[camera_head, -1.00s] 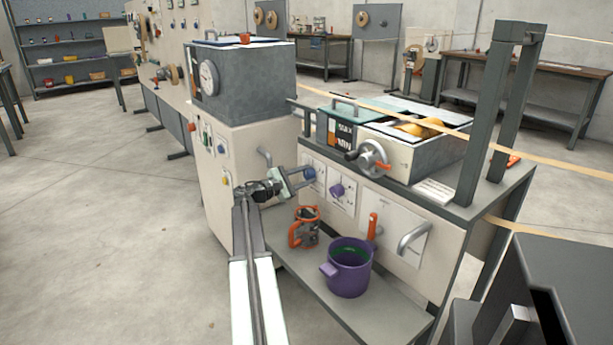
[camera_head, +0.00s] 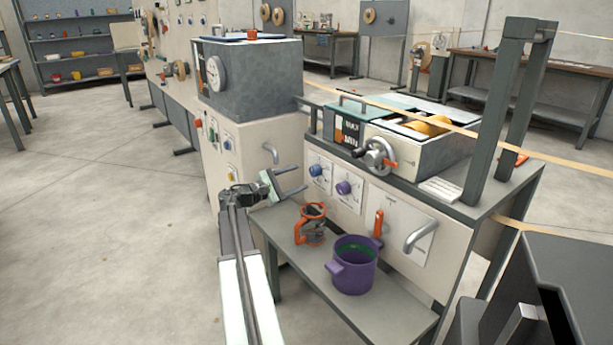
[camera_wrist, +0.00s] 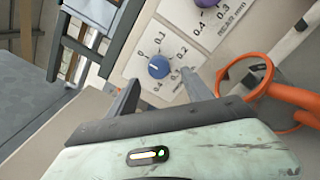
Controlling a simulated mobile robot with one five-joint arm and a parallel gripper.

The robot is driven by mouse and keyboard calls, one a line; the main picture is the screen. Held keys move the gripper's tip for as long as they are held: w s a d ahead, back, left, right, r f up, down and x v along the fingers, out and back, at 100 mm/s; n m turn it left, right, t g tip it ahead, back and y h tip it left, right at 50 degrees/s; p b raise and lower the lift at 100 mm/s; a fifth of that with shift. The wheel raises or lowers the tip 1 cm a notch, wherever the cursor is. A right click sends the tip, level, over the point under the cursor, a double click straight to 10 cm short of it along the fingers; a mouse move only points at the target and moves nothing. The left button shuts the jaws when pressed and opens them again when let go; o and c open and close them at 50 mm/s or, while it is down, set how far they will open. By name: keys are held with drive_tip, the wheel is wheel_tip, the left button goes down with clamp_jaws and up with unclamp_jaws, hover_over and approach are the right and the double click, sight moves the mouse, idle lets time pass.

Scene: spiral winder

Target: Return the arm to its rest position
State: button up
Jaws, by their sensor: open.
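My gripper (camera_head: 291,184) is open and empty at the end of my outstretched arm. It hangs in front of the machine's cream front panel, left of the blue knob (camera_head: 316,170). In the wrist view the two fingers (camera_wrist: 155,92) stand apart, with the blue knob (camera_wrist: 158,67) and its printed dial beyond them. The gripper does not appear to touch the knob. A purple knob (camera_head: 343,187) sits to the right of the blue one.
Below, a shelf (camera_head: 310,268) carries an orange-rimmed tool (camera_head: 311,225) and a purple pot (camera_head: 353,266). An orange lever (camera_head: 378,223) and a grey handle (camera_head: 420,236) stick out of the panel. A grey box with a gauge (camera_head: 216,74) stands behind. Open floor lies left.

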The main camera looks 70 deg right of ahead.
drive_tip(key=shift+w+a, duration=0.3)
drive_tip(key=shift+a, duration=0.15)
